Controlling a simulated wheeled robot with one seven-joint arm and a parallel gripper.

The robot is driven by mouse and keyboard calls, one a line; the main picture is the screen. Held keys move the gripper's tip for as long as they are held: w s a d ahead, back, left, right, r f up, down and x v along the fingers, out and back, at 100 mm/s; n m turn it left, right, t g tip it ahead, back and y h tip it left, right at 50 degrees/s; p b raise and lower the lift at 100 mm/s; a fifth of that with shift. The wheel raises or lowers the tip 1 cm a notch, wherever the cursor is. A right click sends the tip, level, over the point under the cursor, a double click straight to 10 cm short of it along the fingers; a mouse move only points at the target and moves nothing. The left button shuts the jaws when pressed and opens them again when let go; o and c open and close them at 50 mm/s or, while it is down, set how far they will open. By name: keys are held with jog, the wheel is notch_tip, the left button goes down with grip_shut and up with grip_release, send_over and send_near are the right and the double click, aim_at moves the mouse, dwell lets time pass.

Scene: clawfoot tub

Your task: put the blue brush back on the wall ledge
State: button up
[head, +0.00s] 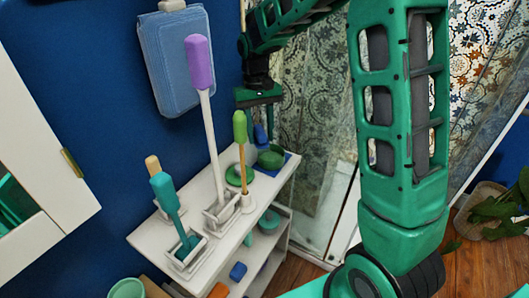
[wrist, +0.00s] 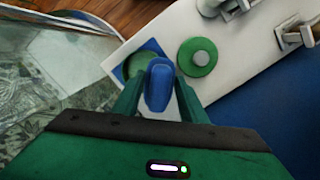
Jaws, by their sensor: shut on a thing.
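My gripper (head: 258,110) is over the far end of the white shelf, and its two fingers also show in the wrist view (wrist: 160,100). It is shut on the blue brush (wrist: 158,82), whose rounded blue end sticks out beyond the fingers. In the head view the blue brush (head: 260,134) hangs below the gripper, just behind the green bowl. The white ledge (head: 262,182) runs along the blue wall and also shows in the wrist view (wrist: 232,68). I cannot tell whether the brush touches it.
A green bowl (head: 271,158) on a blue mat (wrist: 121,73) and a green round lid (wrist: 197,57) are close by. A green-handled brush (head: 240,128), a tall purple-handled brush (head: 200,64) and a teal-handled brush (head: 165,192) stand in holders. A glass panel (head: 318,130) stands to the right.

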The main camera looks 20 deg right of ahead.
jog(key=s+a+n, duration=0.1)
jog(key=s+a, duration=0.1)
jog(key=s, duration=0.8)
jog(key=shift+s+a+r+n, duration=0.15)
jog(key=shift+r+n, duration=0.15)
jog(key=shift+f, duration=3.35)
jog(key=shift+s+f, duration=0.1)
jog(key=shift+f, duration=0.45)
jog(key=o, duration=1)
jog(key=shift+r, duration=0.1)
jog(key=shift+w+r, duration=0.2)
jog(key=shift+r, duration=1.1)
jog(key=shift+w+r, duration=0.2)
jog(key=shift+r, duration=1.05)
jog(key=shift+w+r, duration=0.2)
jog(key=shift+r, duration=1.1)
